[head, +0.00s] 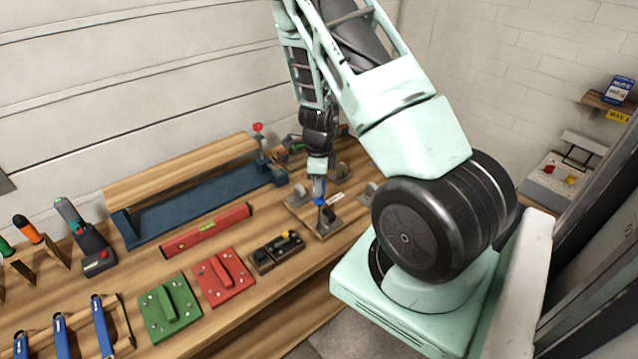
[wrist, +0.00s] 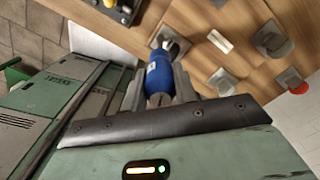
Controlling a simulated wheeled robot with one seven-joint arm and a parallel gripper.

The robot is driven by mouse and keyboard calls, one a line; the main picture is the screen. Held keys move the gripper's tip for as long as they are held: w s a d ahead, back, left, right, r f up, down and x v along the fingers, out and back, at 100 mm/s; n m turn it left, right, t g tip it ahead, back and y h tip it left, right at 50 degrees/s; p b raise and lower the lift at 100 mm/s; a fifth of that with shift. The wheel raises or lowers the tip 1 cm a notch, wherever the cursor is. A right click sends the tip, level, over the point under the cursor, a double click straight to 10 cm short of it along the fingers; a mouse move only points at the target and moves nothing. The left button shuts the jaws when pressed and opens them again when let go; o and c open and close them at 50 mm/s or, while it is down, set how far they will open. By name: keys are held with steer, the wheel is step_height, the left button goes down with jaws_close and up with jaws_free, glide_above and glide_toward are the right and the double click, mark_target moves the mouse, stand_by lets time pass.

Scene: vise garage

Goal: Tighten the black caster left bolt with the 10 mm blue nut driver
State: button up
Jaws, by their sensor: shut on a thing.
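My gripper (head: 319,183) points down over the right part of the bench. It is shut on the blue nut driver (head: 320,198), which also shows between the fingers in the wrist view (wrist: 159,76). The driver's lower end is over a grey plate (wrist: 171,44) at the near edge of a wooden caster board (head: 312,226). The driver hides its tip and the bolt under it, so I cannot tell whether they touch. Other casters stand on the board, one (wrist: 272,41) at the right in the wrist view. I cannot tell which caster is the black one.
Left of the board are a small dark block with a yellow knob (head: 276,251), a red plate (head: 224,277), a green plate (head: 170,307) and a red level (head: 207,231). Several blue-handled drivers stand in a rack (head: 123,318). A blue vise (head: 200,204) lies behind.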

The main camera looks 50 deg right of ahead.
steer(key=m, duration=0.4)
step_height(320, 180, up, 7)
steer(key=p, duration=0.7)
steer(key=shift+r, duration=0.1)
steer(key=o, duration=0.4)
steer(key=c, duration=0.4)
